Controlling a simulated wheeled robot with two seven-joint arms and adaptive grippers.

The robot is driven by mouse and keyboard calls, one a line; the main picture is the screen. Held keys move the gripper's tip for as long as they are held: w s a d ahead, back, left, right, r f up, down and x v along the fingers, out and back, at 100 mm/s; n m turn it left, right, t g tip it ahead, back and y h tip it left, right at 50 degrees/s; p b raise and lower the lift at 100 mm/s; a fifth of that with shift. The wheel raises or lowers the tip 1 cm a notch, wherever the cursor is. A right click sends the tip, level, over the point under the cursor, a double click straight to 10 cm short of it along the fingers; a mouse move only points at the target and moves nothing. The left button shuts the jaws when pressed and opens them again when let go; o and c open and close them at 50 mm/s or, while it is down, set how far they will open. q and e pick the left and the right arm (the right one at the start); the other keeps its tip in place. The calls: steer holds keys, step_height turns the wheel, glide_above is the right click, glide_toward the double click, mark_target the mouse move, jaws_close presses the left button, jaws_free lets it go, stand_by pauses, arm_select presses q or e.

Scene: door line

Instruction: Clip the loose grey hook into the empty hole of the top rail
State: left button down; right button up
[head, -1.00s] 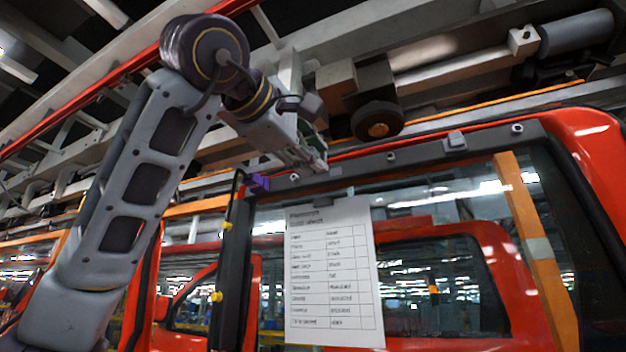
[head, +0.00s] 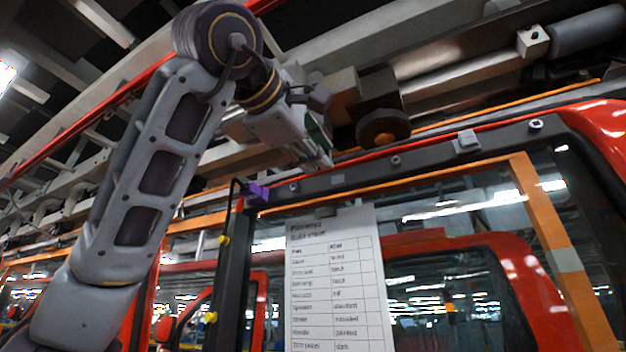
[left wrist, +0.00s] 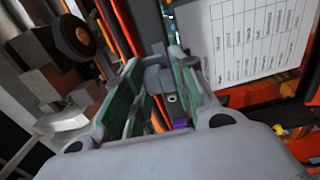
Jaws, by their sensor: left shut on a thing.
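The top rail (head: 430,152) is a dark bar along the top of the red door frame, with round hole-like spots (head: 395,160) along it. One grey block-like hook (head: 468,141) sits on it right of centre. My left gripper (head: 322,162) is above the rail's left part. In the left wrist view, its green-padded fingers (left wrist: 158,80) are shut on a small grey piece, seemingly the loose grey hook (left wrist: 156,76). A round spot on the rail (left wrist: 172,98) shows just beyond it. I cannot tell whether hook and rail touch. My right gripper is out of view.
A printed sheet (head: 335,285) hangs below the rail. A purple piece (head: 257,192) is at the rail's left end, above a dark post (head: 232,270). An orange bar (head: 560,250) runs down the right side. Grey beams and a dark roller (head: 383,128) are close above the gripper.

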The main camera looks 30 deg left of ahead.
mark_target(338, 181)
arm_select(q)
steer(key=shift+w+a, duration=0.2)
steer(key=shift+w, duration=2.65)
steer(key=shift+p, duration=0.35)
steer(key=shift+w+p, duration=0.35)
steer(key=shift+w, duration=0.7)
stand_by(1.5)
stand_by(0.3)
steer(key=c, duration=1.4)
jaws_free()
steer(key=shift+c, duration=0.2)
steer(key=o, duration=0.4)
steer(key=shift+w, duration=0.15)
steer(key=shift+c, duration=0.2)
